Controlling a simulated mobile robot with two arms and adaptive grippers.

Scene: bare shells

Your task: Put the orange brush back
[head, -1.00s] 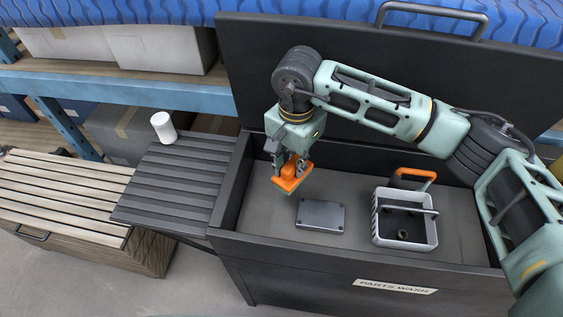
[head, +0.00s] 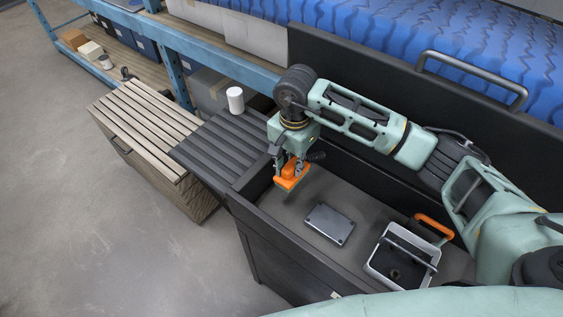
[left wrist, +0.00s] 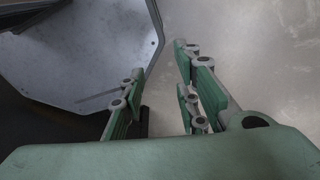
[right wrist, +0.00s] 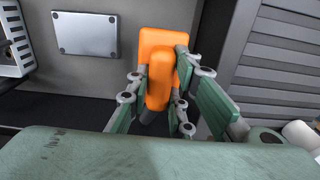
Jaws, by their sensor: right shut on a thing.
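The orange brush (head: 292,179) is in my right gripper (head: 290,164), which is shut on its handle. It hangs above the left part of the dark parts washer basin (head: 285,208), near its left wall. The right wrist view shows the orange brush (right wrist: 158,55) between the fingers of my right gripper (right wrist: 160,95). My left gripper (left wrist: 160,95) shows only in the left wrist view, over bare floor beside a grey plate; its fingers are apart with nothing between them.
A dark grey plate (head: 330,225) lies on the basin floor. A light grey basket (head: 374,268) stands to its right, with an orange handle (head: 434,226) behind it. A slatted dark side shelf (head: 222,146) with a white cylinder (head: 235,100) adjoins the basin's left. A slatted wooden crate (head: 148,125) stands further left.

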